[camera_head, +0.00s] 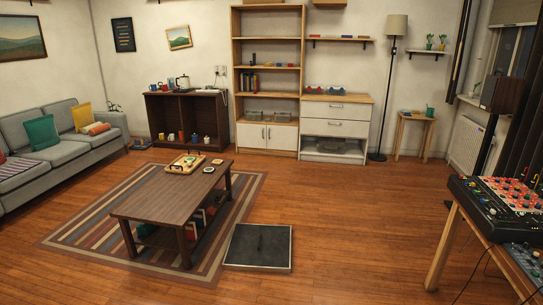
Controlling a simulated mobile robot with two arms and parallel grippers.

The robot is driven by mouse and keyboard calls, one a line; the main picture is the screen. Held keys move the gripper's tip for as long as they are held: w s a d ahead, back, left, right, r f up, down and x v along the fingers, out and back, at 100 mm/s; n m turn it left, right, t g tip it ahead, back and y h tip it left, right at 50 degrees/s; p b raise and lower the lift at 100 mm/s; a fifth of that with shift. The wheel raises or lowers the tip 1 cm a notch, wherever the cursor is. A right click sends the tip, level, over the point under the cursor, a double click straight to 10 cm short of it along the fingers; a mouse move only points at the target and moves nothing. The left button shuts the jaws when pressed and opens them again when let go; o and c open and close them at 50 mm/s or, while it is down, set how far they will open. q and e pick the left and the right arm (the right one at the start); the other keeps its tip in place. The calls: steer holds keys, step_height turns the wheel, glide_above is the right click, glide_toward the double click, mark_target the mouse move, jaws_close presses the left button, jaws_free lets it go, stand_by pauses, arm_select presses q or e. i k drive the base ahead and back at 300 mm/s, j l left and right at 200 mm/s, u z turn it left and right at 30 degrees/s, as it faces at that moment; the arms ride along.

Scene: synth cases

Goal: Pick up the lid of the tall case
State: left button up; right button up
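A flat, square dark panel (271,236) with pale edges and a short dark bar near its middle lies on the wooden floor, by the right front corner of the rug. It looks like a case lid, but I cannot tell whether it belongs to the tall case. A black synth case (482,204) with red and pale controls sits on a wooden table at the right edge. I cannot tell whether it is the tall case. Neither of my grippers is in view.
A brown coffee table (150,203) with a wooden tray (171,167) stands on a striped rug (73,243) left of the panel. The wooden table (447,232) holds the synth gear; cables hang below it. Open floor (345,215) lies between. A grey sofa (58,150) is at the left.

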mark_target(255, 248)
steer(key=i, duration=2.2)
